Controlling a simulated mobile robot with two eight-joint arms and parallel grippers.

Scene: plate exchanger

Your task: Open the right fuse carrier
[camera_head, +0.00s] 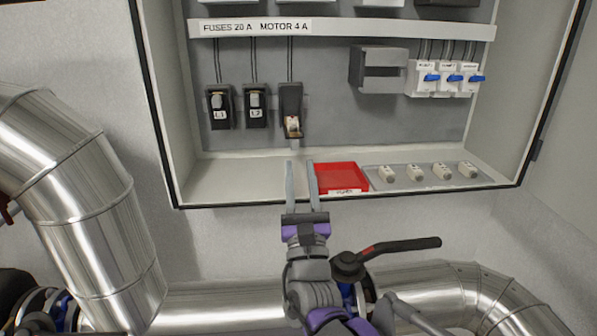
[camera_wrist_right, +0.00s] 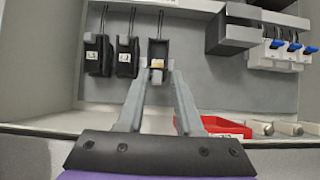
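The right fuse carrier (camera_head: 291,124) hangs at the lower end of its black holder, right of the L1 carrier (camera_head: 219,102) and L2 carrier (camera_head: 256,101). It looks tipped down and forward, with the dark inside of the holder showing above it; its label is not readable. In the right wrist view the carrier (camera_wrist_right: 157,72) lies just beyond the fingertips. My right gripper (camera_head: 300,164) is open and empty, in front of and below the carrier, its fingers pointing towards the cabinet. No contact with the carrier is visible. My left gripper is not in view.
A red tray (camera_head: 341,171) lies on the cabinet floor close to the right finger. A grey strip (camera_head: 400,183) with several white fuses is right of it. Blue-levered breakers (camera_head: 447,78) and a grey block (camera_head: 378,69) are higher right. Metal pipes (camera_head: 80,190) run below and left.

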